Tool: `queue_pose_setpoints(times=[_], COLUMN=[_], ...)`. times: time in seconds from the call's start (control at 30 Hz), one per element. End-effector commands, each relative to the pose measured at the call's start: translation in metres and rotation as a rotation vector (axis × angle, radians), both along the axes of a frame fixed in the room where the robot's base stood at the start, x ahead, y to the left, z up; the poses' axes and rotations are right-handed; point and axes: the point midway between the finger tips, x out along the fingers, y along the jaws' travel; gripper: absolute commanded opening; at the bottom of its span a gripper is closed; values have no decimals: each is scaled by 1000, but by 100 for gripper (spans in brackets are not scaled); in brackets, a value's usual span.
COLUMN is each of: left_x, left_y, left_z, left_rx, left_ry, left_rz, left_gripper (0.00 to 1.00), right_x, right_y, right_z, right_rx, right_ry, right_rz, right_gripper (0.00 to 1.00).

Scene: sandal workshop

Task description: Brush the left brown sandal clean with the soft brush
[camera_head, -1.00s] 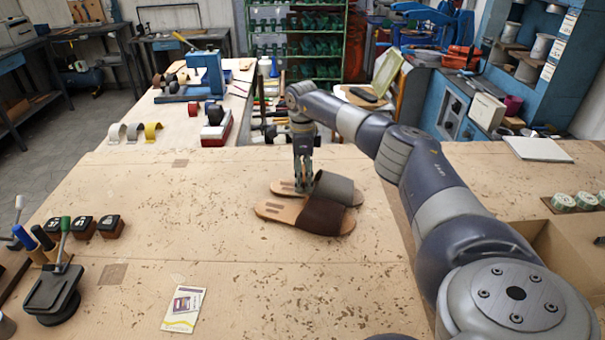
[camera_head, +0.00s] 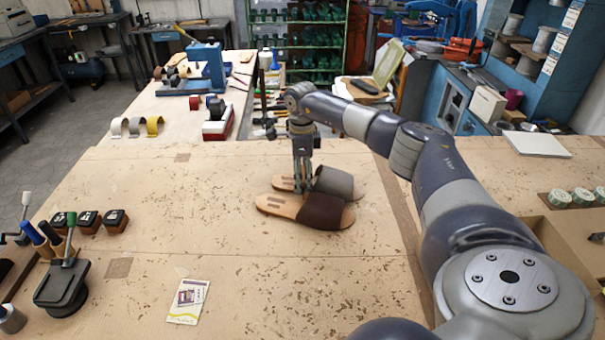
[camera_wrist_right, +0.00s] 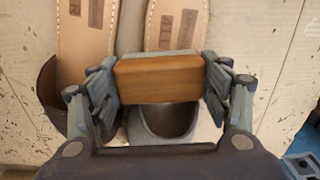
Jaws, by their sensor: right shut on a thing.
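Two sandals lie side by side on the workbench: one with a dark brown strap (camera_head: 323,211), nearer to me, and one with a grey strap (camera_head: 337,182) behind it. Both have tan soles. My right gripper (camera_head: 303,190) points down over the sandals and is shut on a wooden block, the back of the brush (camera_wrist_right: 160,78). In the right wrist view the block is over the grey-strap sandal (camera_wrist_right: 160,119), beside the brown strap (camera_wrist_right: 50,92). Bristles are hidden, so contact cannot be told. My left gripper is out of view.
A printed card (camera_head: 188,301) lies at the front of the workbench (camera_head: 240,250). A black press (camera_head: 63,283) and several dark stamp blocks (camera_head: 88,222) stand at the left. An open cardboard box (camera_head: 545,235) is at the right. The bench around the sandals is clear.

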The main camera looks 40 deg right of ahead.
Motion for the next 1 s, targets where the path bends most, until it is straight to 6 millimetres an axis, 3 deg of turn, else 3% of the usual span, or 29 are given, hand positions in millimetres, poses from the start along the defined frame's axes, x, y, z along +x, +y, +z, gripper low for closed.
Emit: queue_pose_setpoints(times=[0.8, 1.0], left_x=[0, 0], left_y=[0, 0], left_z=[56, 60], left_rx=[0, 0], left_ry=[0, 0], left_rz=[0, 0], left_gripper=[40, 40], right_x=[0, 0], right_y=[-1, 0], right_z=[75, 81], right_rx=[0, 0], right_ry=[-1, 0], right_rz=[-1, -1], right_gripper=[47, 47])
